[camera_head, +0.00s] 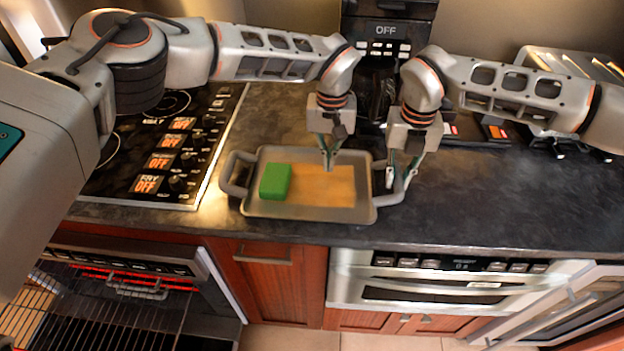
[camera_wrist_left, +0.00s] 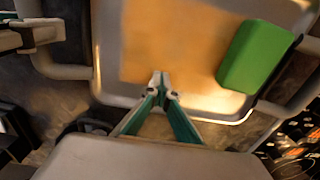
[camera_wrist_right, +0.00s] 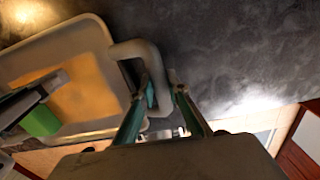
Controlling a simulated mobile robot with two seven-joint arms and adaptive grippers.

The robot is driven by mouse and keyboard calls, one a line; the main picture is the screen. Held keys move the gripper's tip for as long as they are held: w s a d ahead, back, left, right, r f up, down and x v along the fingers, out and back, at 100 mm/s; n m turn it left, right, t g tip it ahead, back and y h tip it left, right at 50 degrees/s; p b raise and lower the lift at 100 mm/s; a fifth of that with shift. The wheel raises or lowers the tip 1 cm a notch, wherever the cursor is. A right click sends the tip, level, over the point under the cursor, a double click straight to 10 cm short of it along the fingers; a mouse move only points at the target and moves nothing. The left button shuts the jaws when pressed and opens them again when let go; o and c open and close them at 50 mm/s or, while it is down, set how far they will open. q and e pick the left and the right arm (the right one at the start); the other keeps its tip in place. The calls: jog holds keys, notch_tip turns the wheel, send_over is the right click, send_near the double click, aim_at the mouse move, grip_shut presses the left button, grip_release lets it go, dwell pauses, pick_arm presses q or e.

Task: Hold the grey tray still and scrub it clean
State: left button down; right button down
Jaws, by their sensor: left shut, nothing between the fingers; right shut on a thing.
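The grey tray (camera_head: 262,208) lies on the dark countertop near its front edge, with a loop handle at each end. An orange-brown patch (camera_head: 325,186) covers much of its floor. A green sponge (camera_head: 275,182) sits inside at the left end; it also shows in the left wrist view (camera_wrist_left: 254,57). My left gripper (camera_head: 328,166) is shut and empty, pointing down above the tray's back part, apart from the sponge. My right gripper (camera_head: 392,184) is at the tray's right end, shut on the right handle, which shows between the fingers in the right wrist view (camera_wrist_right: 141,52).
A stove top (camera_head: 160,150) adjoins the counter at the left. A coffee maker (camera_head: 380,75) stands behind the tray and a toaster (camera_head: 570,75) at the back right. Below, an open oven with a rack (camera_head: 95,315) is at the left. The counter right of the tray is clear.

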aim_at(345, 173)
pick_arm(q)
jog(key=shift+f, duration=0.45)
jog(key=shift+d, duration=0.1)
jog(key=shift+s+d, duration=0.15)
jog(key=shift+d, duration=0.95)
jog(key=shift+s+d, duration=0.1)
jog(key=shift+d, duration=0.95)
jog(key=c, duration=2.4)
grip_release()
jog(key=shift+c, duration=0.2)
jog(key=shift+f, duration=0.1)
jog(key=shift+a, duration=0.1)
jog(key=shift+w+r, duration=0.1)
jog(key=shift+r, duration=0.65)
